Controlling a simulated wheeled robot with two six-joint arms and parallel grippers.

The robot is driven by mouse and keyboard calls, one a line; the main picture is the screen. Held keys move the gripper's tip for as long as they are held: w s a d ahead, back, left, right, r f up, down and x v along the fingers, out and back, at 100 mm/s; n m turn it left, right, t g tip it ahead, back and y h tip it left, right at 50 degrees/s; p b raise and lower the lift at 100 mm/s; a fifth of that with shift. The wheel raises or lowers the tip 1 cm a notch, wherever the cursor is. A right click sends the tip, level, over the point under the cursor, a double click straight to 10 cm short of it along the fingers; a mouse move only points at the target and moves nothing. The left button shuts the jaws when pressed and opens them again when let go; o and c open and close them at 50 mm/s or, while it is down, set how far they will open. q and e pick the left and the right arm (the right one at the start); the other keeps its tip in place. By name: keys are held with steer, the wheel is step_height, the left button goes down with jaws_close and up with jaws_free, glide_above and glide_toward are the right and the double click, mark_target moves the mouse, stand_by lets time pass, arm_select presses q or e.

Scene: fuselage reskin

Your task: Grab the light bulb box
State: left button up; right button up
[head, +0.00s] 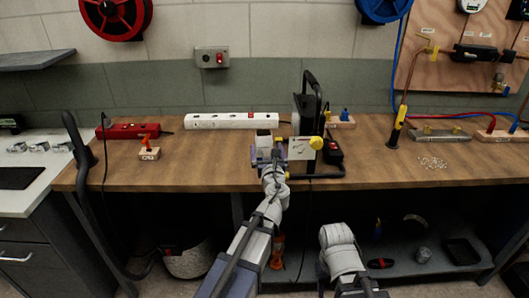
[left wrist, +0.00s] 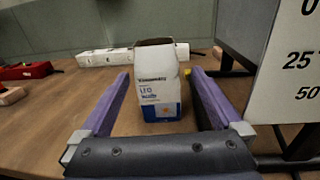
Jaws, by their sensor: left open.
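The light bulb box (left wrist: 158,88) is a small white carton with a blue and yellow lower part, standing upright on the wooden workbench. In the head view the box (head: 263,136) shows just beyond my left gripper (head: 266,158). In the left wrist view my left gripper (left wrist: 160,100) is open, with its two purple fingers on either side of the box and gaps to it. The box's lower front is not covered there. My right arm (head: 343,255) shows low in the head view, below the bench edge, and its fingertips cannot be made out.
A black-framed work lamp with a white label plate (head: 302,149) stands close to the right of the box. A white power strip (head: 232,120) lies behind it. A red power strip (head: 128,131) is at the left.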

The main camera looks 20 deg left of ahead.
mark_target(265, 147)
arm_select(q)
steer(key=shift+a+x, duration=0.2)
steer(key=shift+x, duration=2.45)
steer(key=shift+s+f, duration=0.15)
steer(key=shift+s, duration=0.05)
steer(key=shift+c, duration=0.2)
steer(key=c, duration=1.2)
